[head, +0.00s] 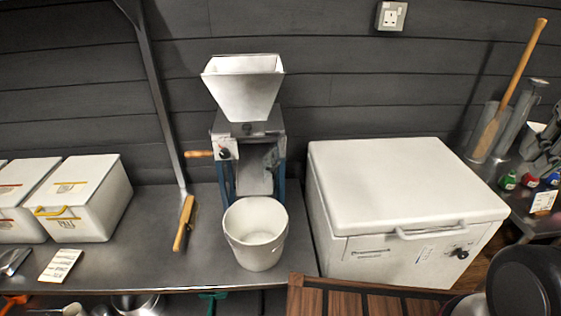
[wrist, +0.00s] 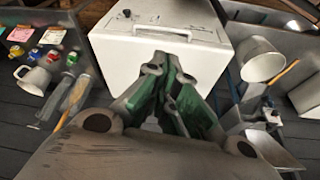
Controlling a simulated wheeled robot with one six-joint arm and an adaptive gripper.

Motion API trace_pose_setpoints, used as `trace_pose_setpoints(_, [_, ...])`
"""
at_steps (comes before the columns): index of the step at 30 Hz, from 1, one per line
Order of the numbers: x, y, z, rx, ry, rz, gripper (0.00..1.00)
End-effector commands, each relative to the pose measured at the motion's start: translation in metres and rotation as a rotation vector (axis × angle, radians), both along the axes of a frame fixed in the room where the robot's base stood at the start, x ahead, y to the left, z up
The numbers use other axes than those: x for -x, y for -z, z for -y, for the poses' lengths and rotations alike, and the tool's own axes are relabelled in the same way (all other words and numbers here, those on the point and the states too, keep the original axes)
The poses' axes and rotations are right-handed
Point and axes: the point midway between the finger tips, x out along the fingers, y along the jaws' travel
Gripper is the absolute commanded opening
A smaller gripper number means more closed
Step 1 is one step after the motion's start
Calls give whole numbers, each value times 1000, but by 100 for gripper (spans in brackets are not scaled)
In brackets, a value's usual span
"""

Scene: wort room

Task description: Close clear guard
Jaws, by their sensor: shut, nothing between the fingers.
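The grain mill (head: 247,128) stands on the metal bench against the dark wall, with a pale hopper (head: 243,88) on top and blue legs. A greyish, see-through-looking panel at its front, seemingly the clear guard (head: 270,157), sits above the white bucket; its exact angle is hard to tell. My gripper (wrist: 158,62) is shut and empty in the wrist view, its green-sided fingers together in front of the white chest (wrist: 125,62). It is apart from the mill, whose hopper shows at lower right in the wrist view (wrist: 272,152).
A white bucket (head: 256,236) stands before the mill. The white chest also fills the right of the head view (head: 395,180).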

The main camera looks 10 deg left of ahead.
Motion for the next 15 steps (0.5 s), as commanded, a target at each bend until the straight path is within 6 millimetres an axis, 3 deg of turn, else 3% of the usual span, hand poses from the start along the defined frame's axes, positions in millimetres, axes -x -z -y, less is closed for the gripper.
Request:
trace_pose_setpoints(5, [-20,35,-31,-27,-87,-179,0])
trace_pose_setpoints(10, [-43,83,-116,-249,25,-375,0])
trace_pose_setpoints(15, [-63,124,-213,-514,441,-563,0])
